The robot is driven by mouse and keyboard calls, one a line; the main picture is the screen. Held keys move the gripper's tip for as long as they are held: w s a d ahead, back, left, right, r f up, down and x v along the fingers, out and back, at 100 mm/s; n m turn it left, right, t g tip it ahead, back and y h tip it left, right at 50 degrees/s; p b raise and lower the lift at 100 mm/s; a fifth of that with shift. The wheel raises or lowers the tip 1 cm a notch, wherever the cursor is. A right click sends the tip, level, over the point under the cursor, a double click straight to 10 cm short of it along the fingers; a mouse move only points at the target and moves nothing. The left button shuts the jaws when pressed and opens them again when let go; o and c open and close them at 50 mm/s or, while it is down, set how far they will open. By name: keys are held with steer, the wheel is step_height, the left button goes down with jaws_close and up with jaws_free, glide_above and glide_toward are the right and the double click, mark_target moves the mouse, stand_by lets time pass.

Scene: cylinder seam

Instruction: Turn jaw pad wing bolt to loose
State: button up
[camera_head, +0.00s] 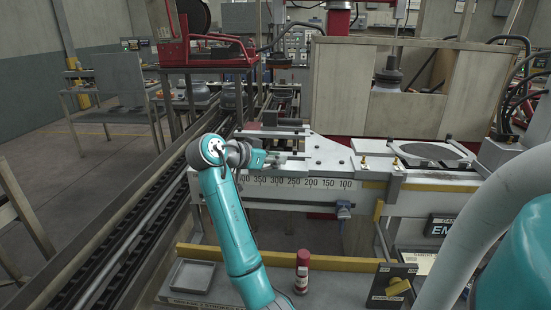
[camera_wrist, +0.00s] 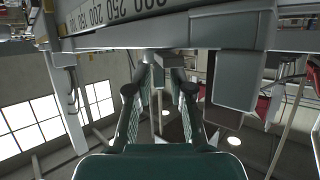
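In the head view, my gripper (camera_head: 296,157) is above the left part of the machine bed, beside the pale jaw block (camera_head: 325,152). In the wrist view, my gripper's (camera_wrist: 164,76) two fingers stand apart with a gap between them. A small grey part (camera_wrist: 163,58) shows beyond the fingertips; I cannot tell whether it is the wing bolt or whether the fingers touch it. Small brass-coloured fittings (camera_head: 364,163) stand on the bed to the right of my gripper. I cannot tell which part is the jaw pad wing bolt.
The bed's scale (camera_head: 295,183) runs along its front. A grey tray (camera_head: 193,275), a red-and-white bottle (camera_head: 302,270) and a black panel with a yellow knob (camera_head: 398,286) are at the front. A red frame (camera_head: 205,55) stands at the back left.

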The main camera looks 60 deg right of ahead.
jaws_close()
stand_by(0.3)
steer(key=n+t, duration=0.4)
steer(key=t, duration=0.1)
steer(key=shift+s+n+t+h, duration=0.1)
steer(key=shift+n+t+h, duration=0.2)
steer(key=shift+n+h, duration=0.1)
steer(key=n+t+y, duration=0.1)
steer(key=n+t, duration=0.1)
steer(key=t, duration=0.1)
steer(key=n+t+y, duration=0.1)
steer(key=n+t, duration=0.2)
steer(key=shift+d, duration=0.1)
steer(key=n+t+y, duration=0.4)
steer(key=n, duration=0.1)
steer(key=shift+n+y, duration=0.3)
steer(key=shift+n, duration=0.1)
steer(key=n+t+y, duration=0.1)
steer(key=n+y, duration=0.1)
steer(key=y, duration=0.1)
steer(key=n+t+y, duration=0.1)
steer(key=n+y, duration=0.2)
steer(key=shift+n+y, duration=0.3)
steer(key=shift+n, duration=0.1)
